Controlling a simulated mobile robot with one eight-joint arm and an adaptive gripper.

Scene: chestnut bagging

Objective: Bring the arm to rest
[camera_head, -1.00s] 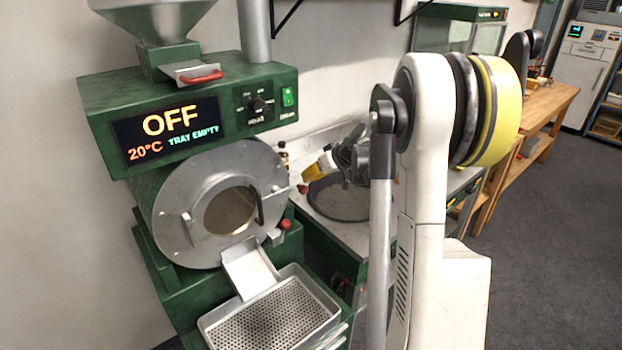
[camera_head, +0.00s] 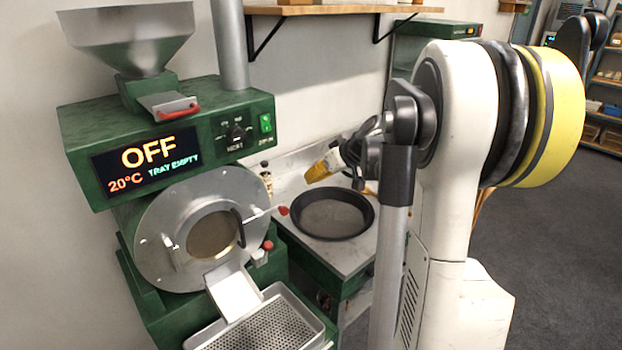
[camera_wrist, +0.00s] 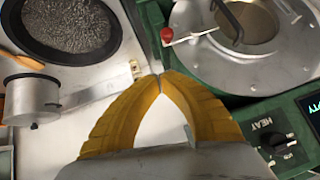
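My gripper (camera_head: 320,170) is at the end of my arm, above the counter behind the round black pan and right of the roaster. Its yellow fingers also fill the lower middle of the wrist view (camera_wrist: 159,78). Their tips meet, with nothing held between them. My white arm link with the yellow band stands large at the right of the head view and hides part of the counter.
The green roaster (camera_head: 225,107) stands close on the left, its display reading OFF, 20°C and TRAY EMPTY. Its perforated tray (camera_head: 262,335) is below. The black pan (camera_head: 368,207) lies on the counter. A metal pot (camera_wrist: 32,98) shows in the wrist view. A shelf (camera_head: 345,10) is above.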

